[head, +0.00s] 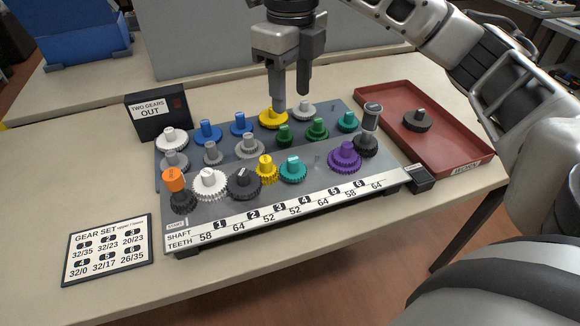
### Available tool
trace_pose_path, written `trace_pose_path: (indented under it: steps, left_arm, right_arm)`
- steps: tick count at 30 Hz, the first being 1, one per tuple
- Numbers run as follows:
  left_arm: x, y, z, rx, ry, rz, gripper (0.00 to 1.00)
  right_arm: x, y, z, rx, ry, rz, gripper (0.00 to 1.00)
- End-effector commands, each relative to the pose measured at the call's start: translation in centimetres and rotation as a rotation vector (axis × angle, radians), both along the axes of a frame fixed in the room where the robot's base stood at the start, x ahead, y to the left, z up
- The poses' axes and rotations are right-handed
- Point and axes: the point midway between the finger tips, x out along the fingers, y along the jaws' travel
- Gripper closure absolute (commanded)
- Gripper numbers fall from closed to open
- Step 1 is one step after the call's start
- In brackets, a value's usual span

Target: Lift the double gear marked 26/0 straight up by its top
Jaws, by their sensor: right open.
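Several coloured gears with upright hubs stand on a grey gear board (213,235). I cannot read the marks on the gears, so I cannot tell which is 26/0. My right gripper (291,100) is open, pointing down over the back row. Its left finger comes down in front of or onto a yellow gear (270,121), hiding part of it. Its right finger is just above a light grey gear (303,113). I cannot tell whether either finger touches. Nothing is between the fingers. My left gripper is not in view.
A red tray (465,145) at right holds a dark gear (417,121). A black "TWO GEARS OUT" box (157,114) stands behind the board's left end. Neighbouring green gears (317,130) stand close. A "GEAR SET" card (107,250) lies front left.

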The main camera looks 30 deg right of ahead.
Motion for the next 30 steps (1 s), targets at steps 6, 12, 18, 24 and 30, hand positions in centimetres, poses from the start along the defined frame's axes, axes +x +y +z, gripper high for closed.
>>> trace_pose_path:
  steps: [6,12,18,24,30]
  left_arm:
    - [-0.1,-0.2,-0.8,-0.017,0.001,0.001,0.50]
    - [0.0,-0.2,-0.2,-0.020,-0.009,0.002,0.50]
    - [0.0,-0.2,-0.2,-0.020,-0.007,0.003,0.50]
    - [-0.1,-0.1,-0.1,-0.014,0.000,0.004,0.50]
    - [-0.4,-0.1,-0.7,-0.009,0.012,0.004,0.50]
  right_arm:
    - [-0.2,0.1,-5.2,0.004,0.008,0.003,0.53]
    - [-0.1,0.1,-8.3,0.004,0.006,0.004,0.53]
    - [-0.2,0.1,-9.5,0.004,0.004,0.005,0.53]
    - [-1.0,0.0,-12.3,0.005,0.008,0.006,0.53]
    - [-0.9,0.0,-14.3,0.005,0.003,0.006,0.53]
